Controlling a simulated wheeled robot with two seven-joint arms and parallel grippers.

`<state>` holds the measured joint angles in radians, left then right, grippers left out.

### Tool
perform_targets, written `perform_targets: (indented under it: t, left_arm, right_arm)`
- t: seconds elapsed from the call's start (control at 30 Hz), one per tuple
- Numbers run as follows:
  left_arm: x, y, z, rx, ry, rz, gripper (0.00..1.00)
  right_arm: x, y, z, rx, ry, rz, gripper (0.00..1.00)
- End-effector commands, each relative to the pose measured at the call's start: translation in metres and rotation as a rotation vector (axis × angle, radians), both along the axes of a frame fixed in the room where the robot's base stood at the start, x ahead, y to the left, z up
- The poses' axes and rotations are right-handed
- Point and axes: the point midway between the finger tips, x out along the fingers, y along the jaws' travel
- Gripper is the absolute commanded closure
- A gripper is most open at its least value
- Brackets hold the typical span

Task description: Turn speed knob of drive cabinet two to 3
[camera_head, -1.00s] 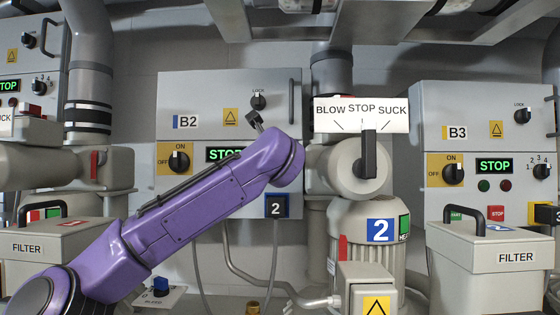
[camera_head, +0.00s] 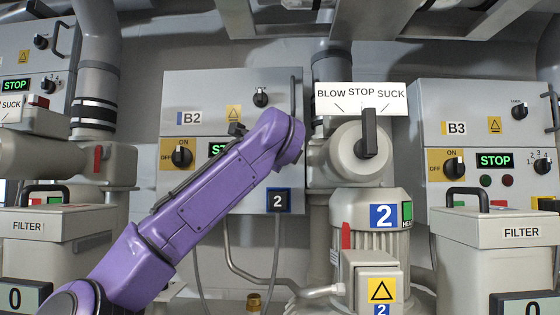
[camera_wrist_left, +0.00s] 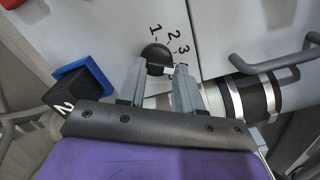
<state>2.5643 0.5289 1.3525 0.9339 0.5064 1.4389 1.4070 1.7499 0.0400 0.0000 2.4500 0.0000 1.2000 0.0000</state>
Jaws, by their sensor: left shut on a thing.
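Drive cabinet two (camera_head: 240,90), labelled B2, hangs on the back wall left of centre in the head view. My purple left arm crosses its lower right part and hides its speed knob there. In the left wrist view, the dark round speed knob (camera_wrist_left: 154,54) sits on the pale panel, with 1, 2 and 3 printed beside it. My left gripper (camera_wrist_left: 158,72) is shut on this knob, one finger on each side. The knob's pointer is too unclear to read. My right gripper is not in view.
A dark-handled BLOW/STOP/SUCK valve (camera_head: 361,155) and blower two (camera_head: 350,210) stand just right of my arm. Cabinet B3 (camera_head: 470,100) is farther right. Filter boxes (camera_head: 500,232) stand low on both sides. A vertical handle (camera_head: 293,100) edges B2.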

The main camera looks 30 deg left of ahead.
Motion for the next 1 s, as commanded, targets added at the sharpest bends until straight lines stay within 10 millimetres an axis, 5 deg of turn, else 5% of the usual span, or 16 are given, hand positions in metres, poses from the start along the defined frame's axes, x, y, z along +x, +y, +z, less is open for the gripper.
perform_targets:
  t: [0.5, 1.0]
  left_arm:
    - [-0.001, 0.001, 0.003, -0.339, -0.214, -0.003, 0.96]
    - [-0.002, 0.002, 0.006, -0.444, -0.284, -0.003, 0.96]
  right_arm:
    - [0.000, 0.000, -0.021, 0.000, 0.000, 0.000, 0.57]
    - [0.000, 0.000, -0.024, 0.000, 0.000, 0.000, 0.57]
